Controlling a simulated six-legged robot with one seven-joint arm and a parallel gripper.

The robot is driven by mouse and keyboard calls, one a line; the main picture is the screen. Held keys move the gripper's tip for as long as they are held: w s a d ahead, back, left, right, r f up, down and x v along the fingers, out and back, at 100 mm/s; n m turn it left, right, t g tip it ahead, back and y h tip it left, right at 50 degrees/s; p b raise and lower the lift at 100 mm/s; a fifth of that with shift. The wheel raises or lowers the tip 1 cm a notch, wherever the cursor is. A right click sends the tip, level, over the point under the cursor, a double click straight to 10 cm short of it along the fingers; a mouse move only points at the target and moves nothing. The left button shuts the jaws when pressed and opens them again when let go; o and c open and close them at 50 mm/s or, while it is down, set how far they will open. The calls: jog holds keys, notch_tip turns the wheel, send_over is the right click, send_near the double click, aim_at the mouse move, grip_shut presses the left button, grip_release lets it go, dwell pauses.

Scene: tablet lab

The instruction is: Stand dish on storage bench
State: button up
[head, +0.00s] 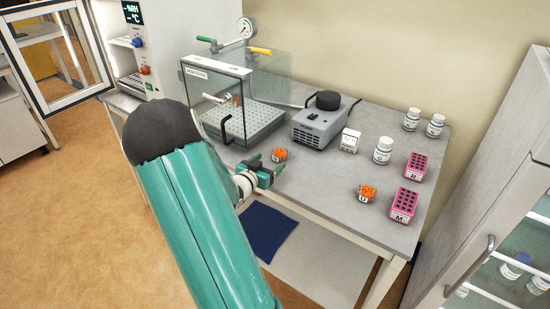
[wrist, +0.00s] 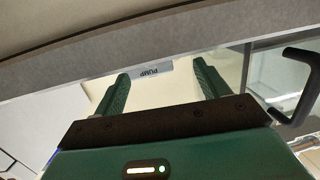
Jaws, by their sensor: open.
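Small dishes with orange contents show in the head view. One dish (head: 279,154) sits at the bench's front edge, just beyond my gripper. Another dish (head: 367,194), with a letter on its front, stands farther right, and a third orange item (head: 237,100) shows inside the clear chamber. My gripper (head: 268,173) is open at the front edge of the grey bench (head: 325,190). In the wrist view my gripper (wrist: 162,82) has nothing between its fingers; a "PUMP" label (wrist: 150,73) is on the edge beyond. I cannot tell which bench is the storage bench.
A clear chamber (head: 262,85) with a handle and a grey pump (head: 322,120) stand at the back. White jars (head: 383,150) and pink racks (head: 404,204) stand right. A glass-door cabinet (head: 500,240) is at far right, and an open-doored oven (head: 125,45) at left.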

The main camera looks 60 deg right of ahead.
jog(key=a, duration=0.5)
jog(key=shift+w+a+r, duration=0.15)
jog(key=shift+a+r, duration=0.1)
jog(key=shift+r, duration=0.15)
jog(key=w+a+r+n+t+y, duration=0.4)
jog(key=w+a+t+y, duration=0.3)
jog(key=w+a, duration=0.6)
jog(key=w+a+r+n+t+y, duration=0.2)
jog(key=a+r+n+y, duration=0.1)
jog(key=a, duration=0.4)
jog(key=w+a+r+n+t+y, duration=0.2)
jog(key=a+r, duration=0.1)
jog(key=a, duration=0.5)
jog(key=s+a+r+n+y, duration=0.3)
jog(key=a+n, duration=0.1)
jog(key=a, duration=0.4)
jog(key=s+a+r+n+g, duration=0.1)
jog(key=s+a+n+g, duration=0.1)
jog(key=s+a, duration=0.3)
jog(key=s+a+r+n+g+y, duration=0.1)
jog(key=s+a, duration=0.4)
jog(key=s, duration=0.5)
jog(key=r+n+g, duration=0.1)
jog(key=n, duration=0.1)
jog(key=shift+s+r+n, duration=0.2)
jog(key=shift+s+n, duration=0.05)
jog(key=shift+n, duration=0.15)
